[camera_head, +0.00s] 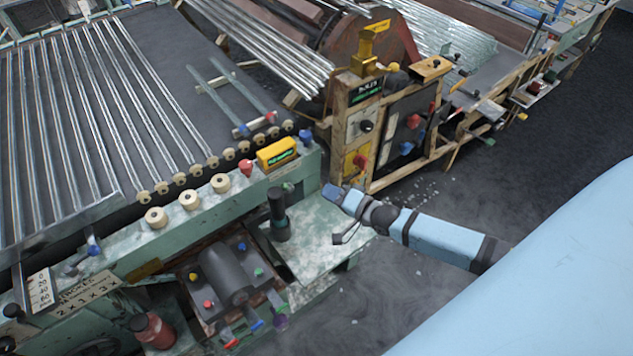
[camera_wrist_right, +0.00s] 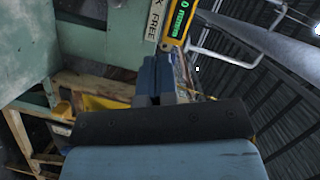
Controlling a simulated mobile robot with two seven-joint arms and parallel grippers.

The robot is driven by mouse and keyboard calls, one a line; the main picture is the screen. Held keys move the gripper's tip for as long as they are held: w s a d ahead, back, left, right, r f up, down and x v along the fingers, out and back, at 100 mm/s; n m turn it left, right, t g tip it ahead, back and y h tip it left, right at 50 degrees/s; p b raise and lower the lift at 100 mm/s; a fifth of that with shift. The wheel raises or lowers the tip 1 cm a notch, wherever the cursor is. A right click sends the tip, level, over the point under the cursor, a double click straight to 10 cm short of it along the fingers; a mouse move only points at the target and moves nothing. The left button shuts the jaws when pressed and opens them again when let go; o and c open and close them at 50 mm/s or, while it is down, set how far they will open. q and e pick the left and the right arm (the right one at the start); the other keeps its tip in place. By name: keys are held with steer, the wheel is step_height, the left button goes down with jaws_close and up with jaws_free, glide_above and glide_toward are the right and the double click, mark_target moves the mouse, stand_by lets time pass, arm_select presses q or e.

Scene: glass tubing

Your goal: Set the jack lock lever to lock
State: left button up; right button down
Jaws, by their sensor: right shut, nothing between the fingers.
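A pale label strip (camera_wrist_right: 153,20) in the right wrist view reads "K FREE", with its start cut off at the top edge. I cannot tell for certain which part is the jack lock lever; a bent grey bar (camera_wrist_right: 226,57) shows right of the label. My right gripper (camera_head: 333,192) is at the right corner of the green bench in the head view. Its blue fingers (camera_wrist_right: 157,80) are shut with nothing between them, below the label in the wrist view. Whether they touch anything is unclear. My left gripper is not in view.
A green bench (camera_head: 318,230) carries a black upright cylinder (camera_head: 279,222) and a yellow box with a green display (camera_head: 277,154). A wooden-framed control panel (camera_head: 362,130) stands just beyond my right gripper. Glass tubes (camera_head: 85,110) lie on the left. Dark floor is open at right.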

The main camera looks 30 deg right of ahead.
steer(key=v, duration=0.2)
steer(key=shift+s+d, duration=0.15)
steer(key=shift+s, duration=0.05)
stand_by(0.4)
steer(key=s+a+f+n+g+h+p, duration=0.1)
steer(key=s+a+f+n+g+h, duration=0.1)
steer(key=s+a+n, duration=1)
steer(key=s+a+f+g, duration=0.1)
steer(key=s+a+g, duration=0.1)
steer(key=s, duration=0.2)
steer(key=shift+s+h+p, duration=0.3)
